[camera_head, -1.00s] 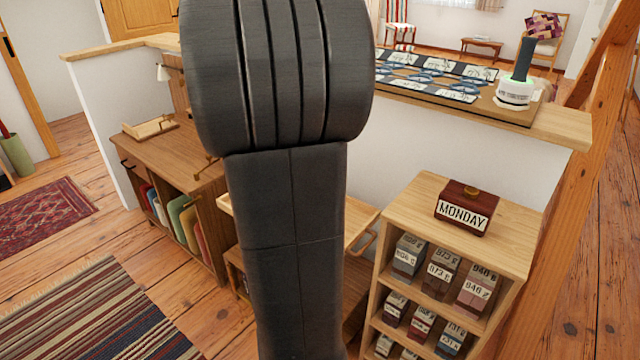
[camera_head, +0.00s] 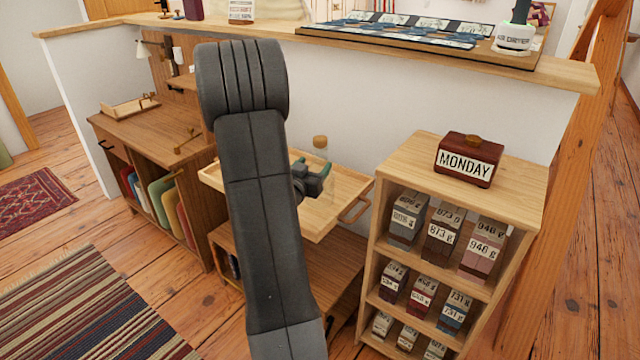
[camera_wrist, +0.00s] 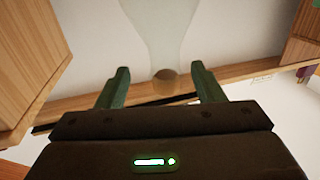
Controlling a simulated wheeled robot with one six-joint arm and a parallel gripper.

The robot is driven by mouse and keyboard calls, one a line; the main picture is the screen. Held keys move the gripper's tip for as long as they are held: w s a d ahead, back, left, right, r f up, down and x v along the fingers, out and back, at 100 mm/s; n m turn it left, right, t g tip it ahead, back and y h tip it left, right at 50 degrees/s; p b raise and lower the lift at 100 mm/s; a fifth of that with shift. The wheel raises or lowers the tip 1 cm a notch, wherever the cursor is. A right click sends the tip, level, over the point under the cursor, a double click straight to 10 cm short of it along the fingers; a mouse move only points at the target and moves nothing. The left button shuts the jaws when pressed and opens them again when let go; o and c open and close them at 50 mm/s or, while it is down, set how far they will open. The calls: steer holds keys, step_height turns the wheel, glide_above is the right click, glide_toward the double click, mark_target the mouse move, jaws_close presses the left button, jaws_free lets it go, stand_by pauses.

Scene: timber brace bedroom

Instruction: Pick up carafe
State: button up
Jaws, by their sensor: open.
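The carafe is clear glass with a round cork stopper (camera_head: 320,142). It stands at the wooden tray (camera_head: 350,184), its glass faint and partly hidden behind my gripper (camera_head: 312,172). In the wrist view the carafe (camera_wrist: 165,35) appears upside down, with its neck and cork between the two green fingertips in the picture. My gripper (camera_wrist: 161,84) is open, with a gap on both sides of the neck. I cannot tell whether the fingers are around the neck or still short of it.
A shelf unit (camera_head: 400,160) with several labelled boxes and a MONDAY box (camera_head: 469,160) on top stands right of the tray. A wooden cabinet (camera_head: 160,140) with folders stands left. A white half wall (camera_head: 390,105) with a wooden ledge rises behind.

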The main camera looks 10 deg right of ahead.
mark_target(322, 152)
steer(key=x, duration=0.5)
steer(key=b+x, duration=0.1)
steer(key=x, duration=0.2)
steer(key=shift+w+a, duration=0.2)
steer(key=shift+w, duration=0.1)
jaws_close()
steer(key=shift+r, duration=0.15)
